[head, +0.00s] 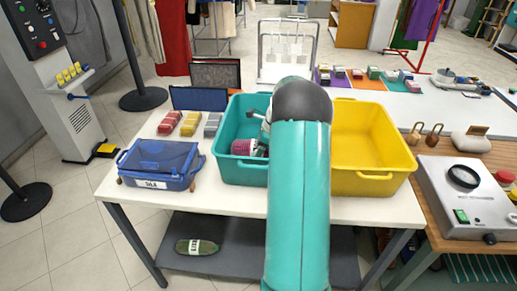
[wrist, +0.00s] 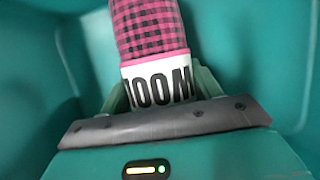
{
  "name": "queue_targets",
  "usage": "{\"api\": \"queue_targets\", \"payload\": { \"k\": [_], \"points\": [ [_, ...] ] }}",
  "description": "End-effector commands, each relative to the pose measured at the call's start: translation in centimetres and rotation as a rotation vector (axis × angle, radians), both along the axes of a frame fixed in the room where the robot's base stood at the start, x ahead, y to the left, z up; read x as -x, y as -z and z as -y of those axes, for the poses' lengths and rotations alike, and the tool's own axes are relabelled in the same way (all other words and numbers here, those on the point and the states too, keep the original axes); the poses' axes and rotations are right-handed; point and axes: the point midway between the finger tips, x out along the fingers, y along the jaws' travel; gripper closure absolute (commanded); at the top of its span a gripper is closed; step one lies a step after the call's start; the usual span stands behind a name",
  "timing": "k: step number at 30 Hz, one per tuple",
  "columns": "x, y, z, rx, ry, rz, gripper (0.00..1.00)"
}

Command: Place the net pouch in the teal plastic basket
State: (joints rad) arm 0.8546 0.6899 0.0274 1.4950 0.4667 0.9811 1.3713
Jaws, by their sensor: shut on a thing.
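The teal plastic basket (head: 240,174) stands on the white table, left of the yellow basket. A pink-and-black checked pouch with a white lettered band, which looks like the net pouch (wrist: 150,32), is between the fingers of my gripper (wrist: 160,92). Teal walls surround it in the wrist view, so it is inside the teal basket. Its pink end (head: 243,147) shows there in the head view too. My gripper is shut on it. My arm hides the basket's right part, and I cannot tell whether the pouch touches the floor.
A yellow basket (head: 375,182) stands close on the right, partly behind my arm. A blue lidded box (head: 160,165) and several small red, yellow and grey packs stand at left. A grey control box (head: 467,200) is at right. A green item (head: 197,247) lies on the lower shelf.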

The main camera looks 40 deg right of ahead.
Motion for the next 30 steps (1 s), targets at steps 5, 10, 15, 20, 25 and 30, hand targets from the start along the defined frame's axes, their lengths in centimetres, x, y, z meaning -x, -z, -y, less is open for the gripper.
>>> {"api": "queue_targets", "payload": {
  "k": [5,10,15,20,25,30],
  "points": [
    [0.0,0.1,0.0,0.0,0.001,-0.001,0.15],
    [0.0,0.1,0.0,0.0,0.001,0.0,0.15],
    [0.0,-0.2,0.0,0.001,0.0,0.001,0.15],
    [0.6,-2.0,0.6,0.004,0.002,0.001,0.15],
    [1.7,-5.3,1.4,0.004,0.002,0.001,0.15],
    [2.8,-8.6,2.3,0.004,0.002,0.001,0.15]
  ]
}}
